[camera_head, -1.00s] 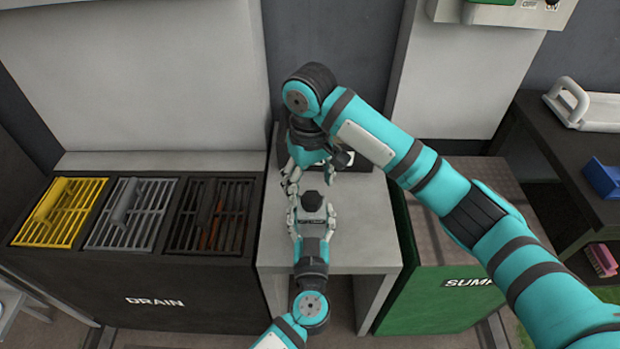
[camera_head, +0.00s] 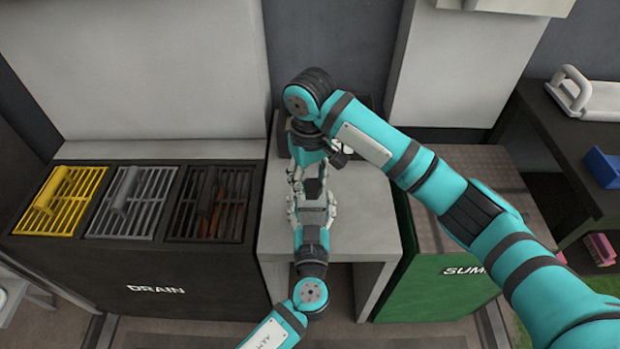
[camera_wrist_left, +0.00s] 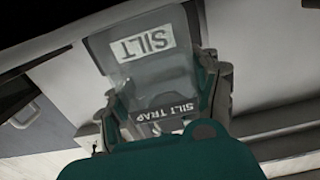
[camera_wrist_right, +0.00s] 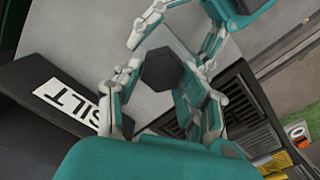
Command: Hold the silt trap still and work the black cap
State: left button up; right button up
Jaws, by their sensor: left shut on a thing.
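Whether a fingertip touches the cap is hard to tell.
A dark plate with a SILT label (camera_wrist_right: 66,98) stands at the back of the grey table (camera_head: 360,220). The drain box (camera_head: 140,270) with yellow, grey and dark grates is left. The green sump box (camera_head: 440,290) is right. The table's right side is clear.

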grip_shut()
jog(key=m, duration=0.4)
jog(key=shift+d+m, duration=0.1)
jog(key=shift+m, duration=0.2)
jog(key=shift+d+m, duration=0.1)
jog(key=shift+m, duration=0.6)
jog(key=m, duration=0.4)
jog(key=shift+d, duration=0.15)
jog(key=shift+m, duration=1)
jog(key=m, duration=0.4)
jog(key=shift+s+d, duration=0.15)
jog(key=shift+m, duration=1)
